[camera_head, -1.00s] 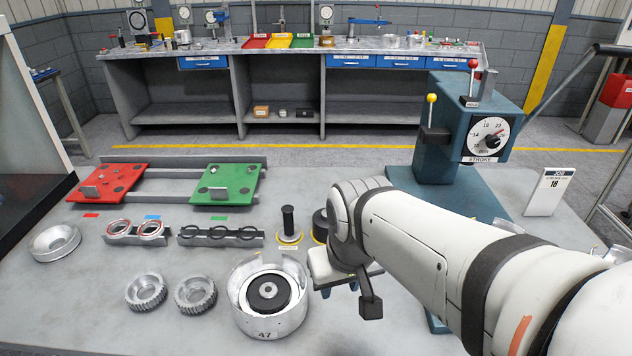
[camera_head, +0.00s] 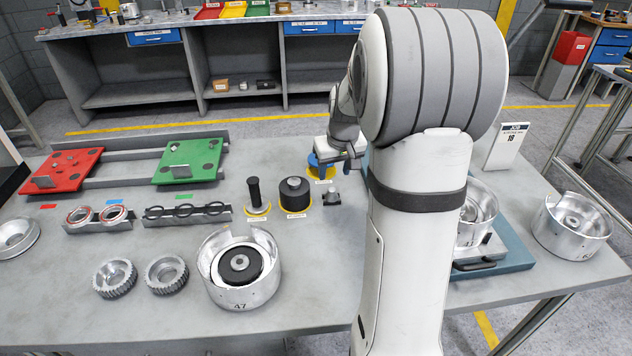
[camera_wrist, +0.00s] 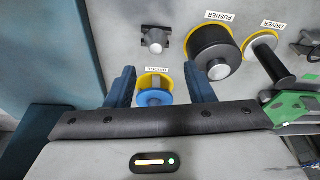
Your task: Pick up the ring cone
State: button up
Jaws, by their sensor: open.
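The ring cone appears to be the small blue, round-flanged piece with a pale knob (camera_wrist: 155,97), on a yellow-ringed spot in the wrist view; its label is too small to read surely. My gripper (camera_wrist: 160,72) is open, with one blue finger on each side of this piece and gaps between. I cannot tell whether the fingers are down at its height. In the head view my gripper (camera_head: 340,155) is at the back of the table, over that yellow-ringed spot (camera_head: 320,176), and partly hides the piece.
The black pusher (camera_wrist: 212,50) and the driver (camera_wrist: 265,58) stand close by, beyond the right finger. A small dark block with a round knob (camera_wrist: 155,40) is also near. A silver housing (camera_head: 240,290) and two gears stand at the front. My arm hides part of the teal press base.

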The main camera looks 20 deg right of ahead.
aim_at(332, 189)
jog(key=x, duration=0.5)
jog(key=p+x, duration=0.1)
jog(key=x, duration=0.2)
jog(key=shift+w+d+f, duration=0.25)
jog(key=shift+d+f, duration=0.05)
jog(key=shift+d, duration=0.1)
jog(key=c, duration=1)
